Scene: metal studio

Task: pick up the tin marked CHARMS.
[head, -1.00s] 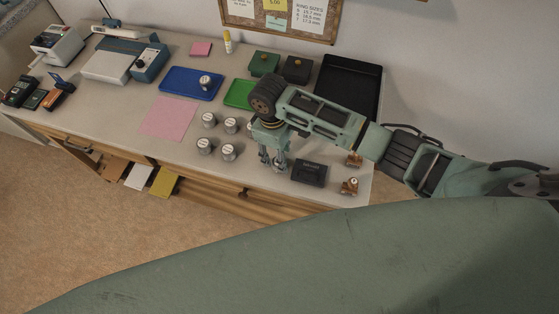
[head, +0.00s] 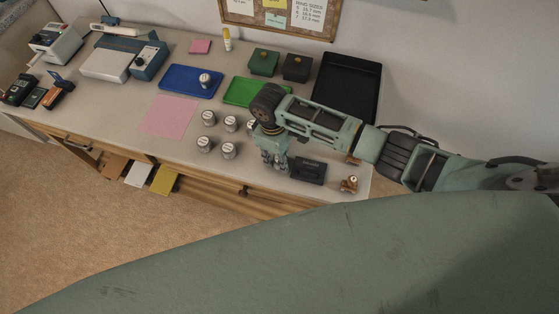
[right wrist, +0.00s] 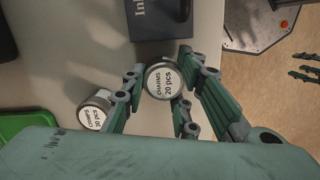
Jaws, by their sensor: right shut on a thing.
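The tin marked CHARMS (right wrist: 165,80) is a round metal tin with a white lid reading "CHARMS 20 pcs". In the right wrist view it sits between the fingers of my right gripper (right wrist: 158,88), which is shut on it. In the head view my right gripper (head: 275,160) points down at the front of the bench, and its fingers hide this tin. Another tin (right wrist: 92,112) with a similar lid stands left of the gripper in the right wrist view. Two green fingers of my left gripper (right wrist: 303,66) show at the right edge, apart and empty.
Several similar tins (head: 228,151) stand left of the gripper on the bench (head: 120,98). A dark ink pad (head: 308,171) lies close on its right. A green tray (head: 243,92), a blue tray (head: 180,80) and a black tray (head: 345,88) lie behind.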

